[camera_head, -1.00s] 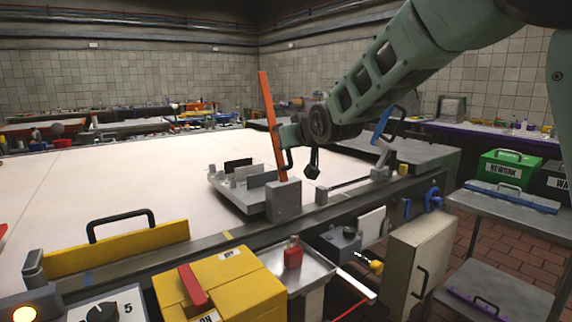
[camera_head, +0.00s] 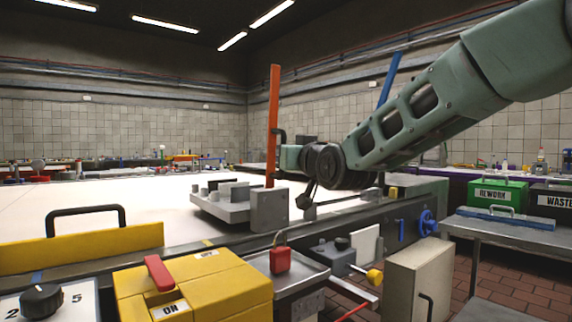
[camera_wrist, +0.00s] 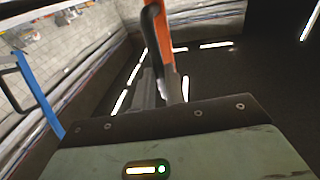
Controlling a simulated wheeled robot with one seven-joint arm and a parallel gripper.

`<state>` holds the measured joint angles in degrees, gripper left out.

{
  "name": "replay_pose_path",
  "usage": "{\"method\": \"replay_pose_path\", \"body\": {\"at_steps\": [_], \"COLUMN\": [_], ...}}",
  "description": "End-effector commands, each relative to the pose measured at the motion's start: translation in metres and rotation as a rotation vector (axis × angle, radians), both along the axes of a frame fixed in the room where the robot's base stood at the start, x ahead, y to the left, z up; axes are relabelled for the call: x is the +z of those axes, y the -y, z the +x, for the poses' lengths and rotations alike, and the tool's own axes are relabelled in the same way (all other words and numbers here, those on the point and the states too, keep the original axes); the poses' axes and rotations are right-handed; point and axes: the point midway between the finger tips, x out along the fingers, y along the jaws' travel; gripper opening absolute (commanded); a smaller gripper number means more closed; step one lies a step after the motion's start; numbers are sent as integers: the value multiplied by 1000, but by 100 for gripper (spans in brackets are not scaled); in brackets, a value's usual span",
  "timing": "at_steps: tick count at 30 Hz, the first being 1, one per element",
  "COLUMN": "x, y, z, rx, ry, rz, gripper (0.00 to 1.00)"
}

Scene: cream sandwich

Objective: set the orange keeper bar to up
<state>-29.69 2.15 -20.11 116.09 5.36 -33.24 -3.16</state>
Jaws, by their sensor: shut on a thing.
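The orange keeper bar (camera_head: 273,110) stands nearly upright in the head view. Its foot is at a grey block (camera_head: 269,210) at the front edge of the white table. A black handle (camera_head: 279,138) sits on the bar's right side. My gripper (camera_head: 287,157) reaches in from the right and is shut at the handle, beside the bar. In the wrist view, the bar (camera_wrist: 163,45) and the black handle (camera_wrist: 150,38) rise just beyond the grey fingers (camera_wrist: 150,90). The exact finger contact is hard to see.
A grey fixture (camera_head: 220,210) with upright plates lies left of the bar's foot. A blue bar (camera_head: 389,85) stands behind my arm. A yellow switch box (camera_head: 225,285), a red padlock (camera_head: 281,261) and a yellow guard with handle (camera_head: 90,247) are in front.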

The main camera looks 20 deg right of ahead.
Motion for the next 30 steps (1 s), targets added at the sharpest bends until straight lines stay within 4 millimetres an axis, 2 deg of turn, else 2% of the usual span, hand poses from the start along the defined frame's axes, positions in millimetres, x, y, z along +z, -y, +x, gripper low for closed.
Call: {"method": "replay_pose_path", "body": {"at_steps": [15, 16, 18, 30], "x": [-1, -1, -1, -2], "y": [1, 1, 1, 0], "z": [-1, -1, -1, 0], "rx": [-1, -1, -1, 0], "ry": [13, 12, 12, 13], "rz": [6, 6, 6, 5], "gripper": [0, 15, 34, 34]}}
